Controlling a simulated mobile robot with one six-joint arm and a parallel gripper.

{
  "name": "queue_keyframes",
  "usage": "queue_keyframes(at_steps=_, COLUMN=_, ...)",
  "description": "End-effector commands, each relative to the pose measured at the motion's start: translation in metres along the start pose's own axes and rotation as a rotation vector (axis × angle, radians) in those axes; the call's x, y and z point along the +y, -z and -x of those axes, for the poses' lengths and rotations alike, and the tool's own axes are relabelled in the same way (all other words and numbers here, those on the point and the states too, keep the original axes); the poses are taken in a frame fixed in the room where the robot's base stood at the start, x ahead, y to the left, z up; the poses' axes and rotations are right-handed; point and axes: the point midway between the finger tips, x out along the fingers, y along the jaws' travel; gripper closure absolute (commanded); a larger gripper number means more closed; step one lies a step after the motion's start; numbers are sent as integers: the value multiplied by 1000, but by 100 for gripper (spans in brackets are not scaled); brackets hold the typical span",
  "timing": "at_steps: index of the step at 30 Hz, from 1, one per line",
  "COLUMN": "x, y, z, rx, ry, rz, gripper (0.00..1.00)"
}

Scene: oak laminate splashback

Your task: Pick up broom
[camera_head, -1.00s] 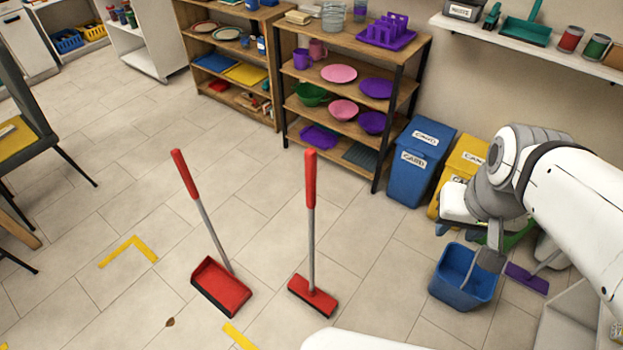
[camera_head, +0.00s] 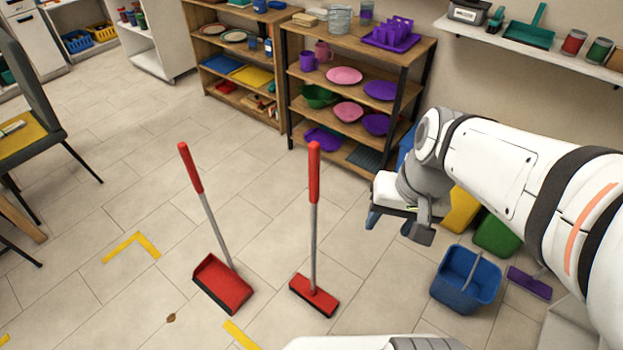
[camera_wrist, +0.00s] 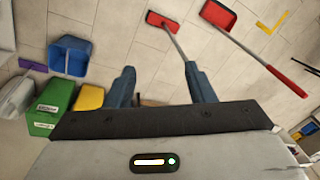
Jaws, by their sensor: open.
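The broom (camera_head: 314,250) stands upright on the tiles in the head view, with a red grip, a grey pole and a red head with dark bristles. A red long-handled dustpan (camera_head: 222,285) stands to its left. My gripper (camera_head: 390,222) is open and empty to the right of the broom, apart from it. In the wrist view the broom head (camera_wrist: 163,20) shows beyond my two blue fingers (camera_wrist: 159,70). The broom's pole runs behind the right-hand finger, which hides its upper part. The dustpan (camera_wrist: 217,14) is at the upper right there.
A blue bucket (camera_head: 466,280) and a purple brush head (camera_head: 529,283) are at the right, near yellow (camera_head: 461,208) and green (camera_head: 497,236) bins. A shelf unit (camera_head: 330,150) with dishes stands behind. A chair (camera_head: 30,140) is at left.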

Motion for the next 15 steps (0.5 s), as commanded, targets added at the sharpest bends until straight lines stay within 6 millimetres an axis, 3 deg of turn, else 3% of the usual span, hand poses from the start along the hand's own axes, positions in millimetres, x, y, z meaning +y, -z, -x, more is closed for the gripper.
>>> queue_keyframes(at_steps=1, x=-7, y=-5, z=-27, rx=-62, ry=61, rz=-81, gripper=51)
queue_keyframes(at_steps=3, x=-25, y=-10, z=-52, rx=-159, ry=171, rz=-219, gripper=51)
queue_keyframes(at_steps=8, x=-71, y=-5, z=-96, rx=-391, ry=445, rz=-573, gripper=51)
queue_keyframes(at_steps=11, x=-94, y=14, z=-116, rx=-521, ry=619, rz=-800, gripper=51)
queue_keyframes(at_steps=15, x=-111, y=57, z=-141, rx=-674, ry=868, rz=-1114, gripper=51)
